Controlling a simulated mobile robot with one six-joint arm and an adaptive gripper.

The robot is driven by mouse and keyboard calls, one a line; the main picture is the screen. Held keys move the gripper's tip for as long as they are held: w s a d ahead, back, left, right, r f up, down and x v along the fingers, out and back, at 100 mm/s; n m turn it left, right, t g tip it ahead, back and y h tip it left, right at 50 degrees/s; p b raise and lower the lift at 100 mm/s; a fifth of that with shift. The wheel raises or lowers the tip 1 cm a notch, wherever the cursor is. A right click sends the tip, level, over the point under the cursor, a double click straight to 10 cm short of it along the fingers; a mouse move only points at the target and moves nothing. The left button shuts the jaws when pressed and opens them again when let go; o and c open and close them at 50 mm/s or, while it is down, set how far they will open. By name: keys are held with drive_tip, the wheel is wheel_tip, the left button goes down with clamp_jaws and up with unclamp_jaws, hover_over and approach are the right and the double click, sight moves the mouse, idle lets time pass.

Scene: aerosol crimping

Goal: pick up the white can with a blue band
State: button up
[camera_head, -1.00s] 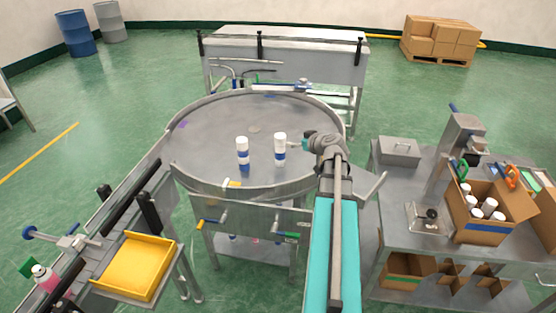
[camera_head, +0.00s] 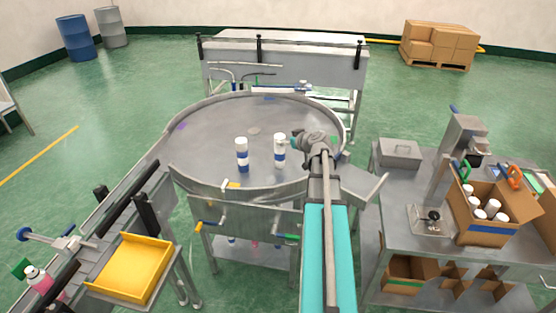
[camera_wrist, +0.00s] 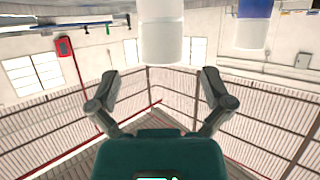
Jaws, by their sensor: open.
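Two white cans with blue on them stand upright on the round steel table (camera_head: 215,130) in the head view. The right can (camera_head: 280,150) has one blue band around its middle; the left can (camera_head: 242,155) shows blue at mid-height and near its base. My gripper (camera_head: 297,141) is just right of the right can, apparently apart from it. In the wrist view my gripper (camera_wrist: 160,88) is open and empty. A white can (camera_wrist: 161,40) hangs into the top of that picture, centred between the fingers and beyond them. Another can with blue (camera_wrist: 254,25) is farther right, partly cut off.
The table has a raised metal rim. A conveyor with a yellow tray (camera_head: 130,268) is at lower left. A right-hand bench (camera_head: 395,185) carries a cardboard box (camera_head: 485,233) with several white-topped cans. A long steel table (camera_head: 285,45) stands behind.

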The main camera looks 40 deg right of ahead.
sight(279, 151)
drive_tip(key=b+x, duration=0.1)
drive_tip(key=x, duration=0.3)
drive_tip(key=shift+w+f+b, duration=0.25)
drive_tip(key=shift+w+b, duration=0.1)
drive_tip(key=shift+b, duration=0.05)
clamp_jaws()
idle(0.5)
